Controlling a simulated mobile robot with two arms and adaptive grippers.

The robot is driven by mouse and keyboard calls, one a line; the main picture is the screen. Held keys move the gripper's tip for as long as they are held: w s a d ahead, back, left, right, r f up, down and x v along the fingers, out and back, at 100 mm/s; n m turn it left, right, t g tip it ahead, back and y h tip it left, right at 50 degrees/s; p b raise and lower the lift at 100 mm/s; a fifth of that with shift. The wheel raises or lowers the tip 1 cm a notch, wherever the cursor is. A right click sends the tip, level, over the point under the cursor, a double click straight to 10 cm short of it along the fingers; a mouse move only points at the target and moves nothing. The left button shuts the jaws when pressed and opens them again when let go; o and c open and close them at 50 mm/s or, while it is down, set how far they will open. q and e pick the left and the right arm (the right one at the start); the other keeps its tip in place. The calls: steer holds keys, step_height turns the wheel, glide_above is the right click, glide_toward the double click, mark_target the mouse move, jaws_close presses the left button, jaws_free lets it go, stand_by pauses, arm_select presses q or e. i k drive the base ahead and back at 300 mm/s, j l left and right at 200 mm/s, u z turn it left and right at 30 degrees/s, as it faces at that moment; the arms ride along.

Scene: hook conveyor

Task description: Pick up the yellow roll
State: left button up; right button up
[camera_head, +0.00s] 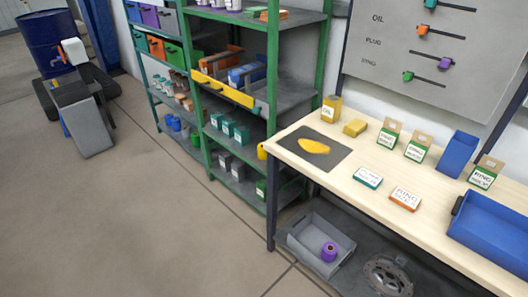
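A small yellow rounded object (262,151), which looks like the yellow roll, shows at the right end of the green shelf rack (272,70), just left of the workbench's near-left corner. It is partly hidden, and I cannot tell exactly which surface it rests on. A purple roll (329,251) sits in a grey bin (305,262) under the workbench. On the bench, a yellow soft-looking piece (314,146) lies on a dark mat (325,162). Neither of my grippers is in view.
A blue drum (48,40) and a grey machine (82,120) stand at the left. The middle floor is clear.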

mark_target(262, 154)
steer(key=i+j, duration=0.35)
steer(key=i+j+z, duration=0.15)
steer(key=i+j, duration=0.55)
steer(key=i+j+z, duration=0.1)
steer(key=i+j, duration=0.25)
steer(key=j, duration=0.2)
steer(key=i+j, duration=0.35)
steer(key=i+j+z, duration=0.15)
steer(key=i+j, duration=0.15)
steer(key=j, duration=0.2)
steer(key=i+j, duration=0.3)
steer(key=j, duration=0.2)
